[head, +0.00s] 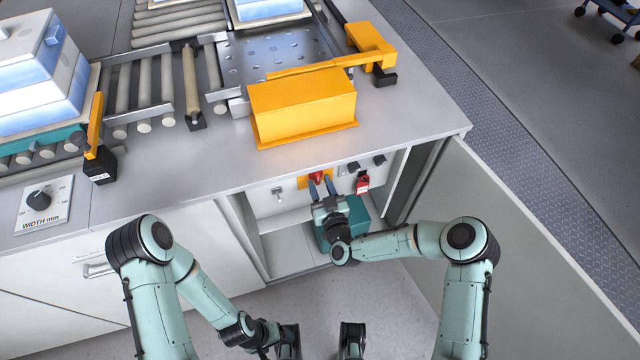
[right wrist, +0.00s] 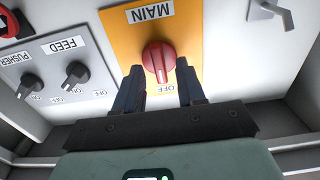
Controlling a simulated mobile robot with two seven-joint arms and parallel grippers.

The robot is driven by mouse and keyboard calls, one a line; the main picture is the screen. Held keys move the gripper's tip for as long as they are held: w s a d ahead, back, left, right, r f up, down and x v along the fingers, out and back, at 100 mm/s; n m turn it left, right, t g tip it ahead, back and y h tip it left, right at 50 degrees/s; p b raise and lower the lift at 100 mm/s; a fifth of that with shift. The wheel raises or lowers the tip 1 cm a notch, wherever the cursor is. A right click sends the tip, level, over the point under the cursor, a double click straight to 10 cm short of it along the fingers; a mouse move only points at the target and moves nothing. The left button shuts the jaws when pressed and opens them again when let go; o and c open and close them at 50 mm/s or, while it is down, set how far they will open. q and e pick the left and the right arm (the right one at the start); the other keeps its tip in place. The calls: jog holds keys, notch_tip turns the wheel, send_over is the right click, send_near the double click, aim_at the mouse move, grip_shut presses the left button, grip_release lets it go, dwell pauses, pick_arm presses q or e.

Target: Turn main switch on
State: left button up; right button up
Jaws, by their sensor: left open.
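The main switch is a red rotary knob (right wrist: 158,60) on an orange plate (right wrist: 188,30) labelled MAIN, upside down in the right wrist view. An OFF mark shows beside the knob; its grip points toward the OFF side. In the head view the red knob (head: 317,176) sits inside the open cabinet under the counter. My right gripper (right wrist: 160,82) is open, with one finger on each side of the knob and small gaps visible. It also shows in the head view (head: 321,187). My left gripper (head: 320,340) is open and empty, low over the floor.
FEED (right wrist: 75,75) and PUSHER (right wrist: 31,86) knobs sit beside the main plate. A red padlock tag (head: 362,184) hangs right of it in the head view. The cabinet door (head: 520,240) stands open at right. A yellow box (head: 303,105) stands on the counter above.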

jog(key=shift+w+a, duration=0.1)
jog(key=shift+w, duration=0.2)
grip_shut()
